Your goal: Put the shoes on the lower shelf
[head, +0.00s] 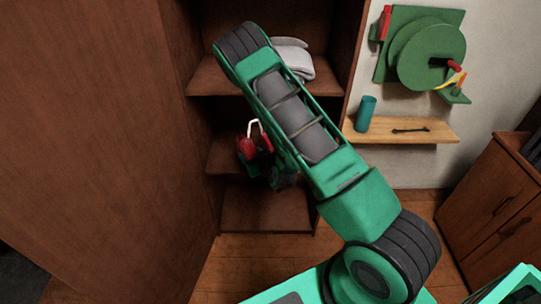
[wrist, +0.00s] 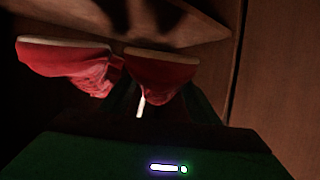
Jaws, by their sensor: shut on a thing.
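Two red shoes with pale soles show in the wrist view, a left shoe (wrist: 68,62) and a right shoe (wrist: 160,74). They are side by side and close together. My gripper (wrist: 158,92) is shut on the right shoe, with a dark green finger at each side of it. In the head view the red shoes (head: 247,147) are inside the cabinet, near the level of the lower shelf (head: 222,155), partly hidden by my arm. I cannot tell whether they touch the shelf.
The upper shelf (head: 215,80) holds folded grey cloth (head: 295,58). Below is the cabinet's bottom board (head: 265,212). A tall wooden panel (head: 100,130) stands at the left. At the right are a wall ledge (head: 420,131) with a teal cup (head: 365,114) and a wooden cabinet (head: 495,195).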

